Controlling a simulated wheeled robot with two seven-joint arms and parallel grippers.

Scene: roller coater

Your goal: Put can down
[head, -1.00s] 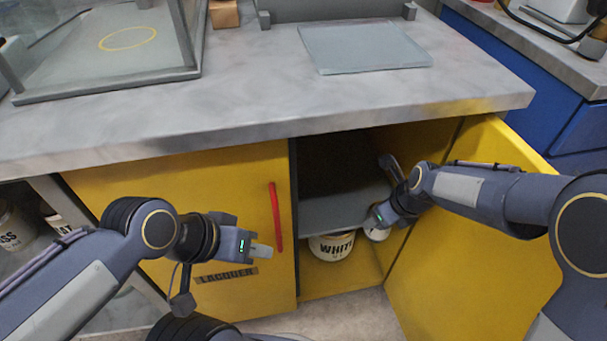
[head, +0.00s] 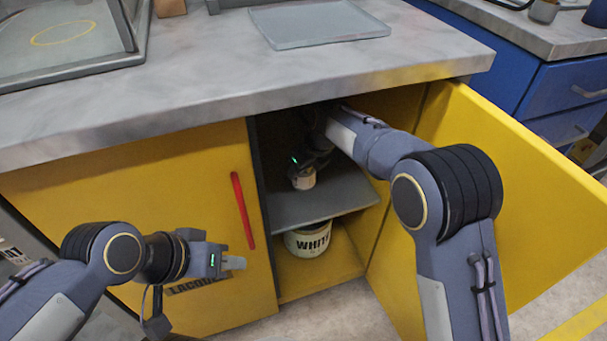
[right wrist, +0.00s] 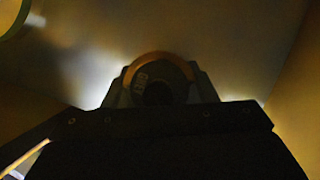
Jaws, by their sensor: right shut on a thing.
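A small pale can (head: 303,180) is inside the open cabinet, over the upper shelf (head: 325,203). My right gripper (head: 303,169) is shut on this can from behind and above. I cannot tell whether the can's base touches the shelf. In the dark right wrist view, a round orange-rimmed thing, apparently the can's top (right wrist: 160,66), sits between the fingers. My left gripper (head: 236,262) is in front of the closed yellow door, clear of the can. Its fingertips are seen from the side, so its opening does not show.
A larger can marked WHITE (head: 308,241) stands below the shelf. The open yellow door (head: 530,185) is to the right of my right arm. The grey countertop (head: 230,75) overhangs the cabinet. The closed door has a red handle (head: 243,210). The shelf's front part is bare.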

